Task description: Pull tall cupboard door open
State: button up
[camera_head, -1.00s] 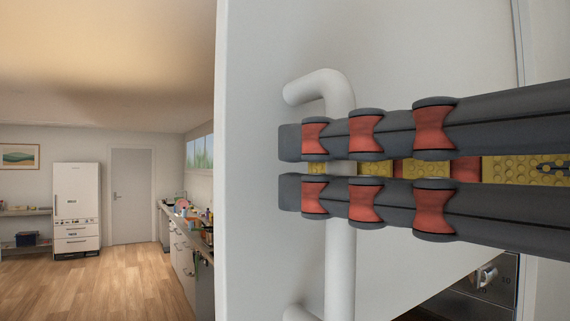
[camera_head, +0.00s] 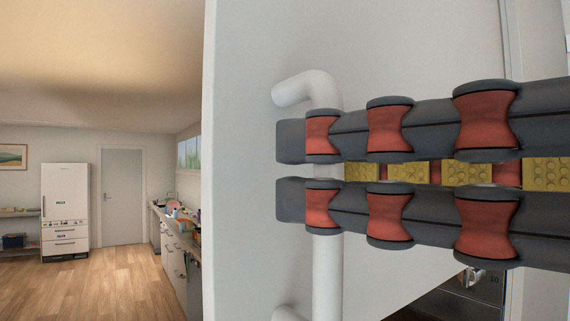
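The cupboard door (camera_head: 258,150) is a large pale grey panel filling the middle of the view, its free edge at the left. It appears to stand at an angle, its left side nearer me. A white vertical bar handle (camera_head: 327,275) sits near that edge. My gripper (camera_head: 300,170) reaches in from the right across the handle. Two dark fingers with red joints pass in front of the bar, tips beyond it. Yellow pads (camera_head: 408,172) show through the narrow slot, behind the bar's line.
An oven-like front with a knob (camera_head: 475,278) shows below the door at lower right. A pale upright frame (camera_head: 540,40) stands at the right. Left of the door lies open wooden floor (camera_head: 120,285), with a cluttered counter (camera_head: 172,235) and a white fridge (camera_head: 65,205) beyond.

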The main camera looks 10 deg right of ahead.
jog(key=v, duration=1)
dwell(0.3)
